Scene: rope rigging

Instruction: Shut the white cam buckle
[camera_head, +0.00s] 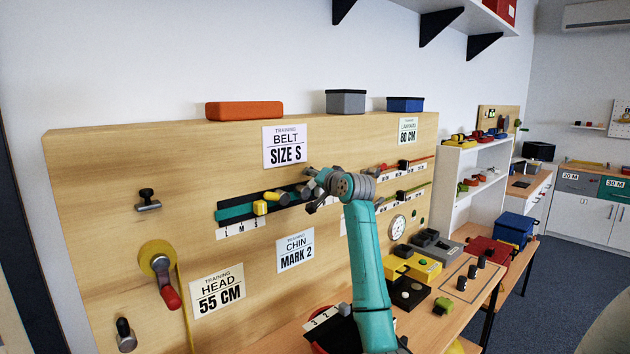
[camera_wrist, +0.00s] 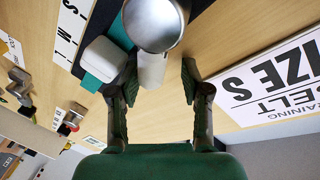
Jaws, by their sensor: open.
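In the wrist view a pale white block (camera_wrist: 105,60) sits on a teal strap (camera_wrist: 92,83). Beside it a short white cylindrical piece (camera_wrist: 152,70) stands below a large silver-grey round end (camera_wrist: 155,22). In the head view my gripper (camera_head: 312,192) partly covers the strap's right part.
The upright wooden board (camera_head: 110,190) carries a yellow-and-red wheel (camera_head: 159,262) at left and a gauge (camera_head: 397,228) at right. A bench (camera_head: 445,325) below holds yellow and grey blocks. The SIZE S sign (camera_head: 285,147) is above my gripper.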

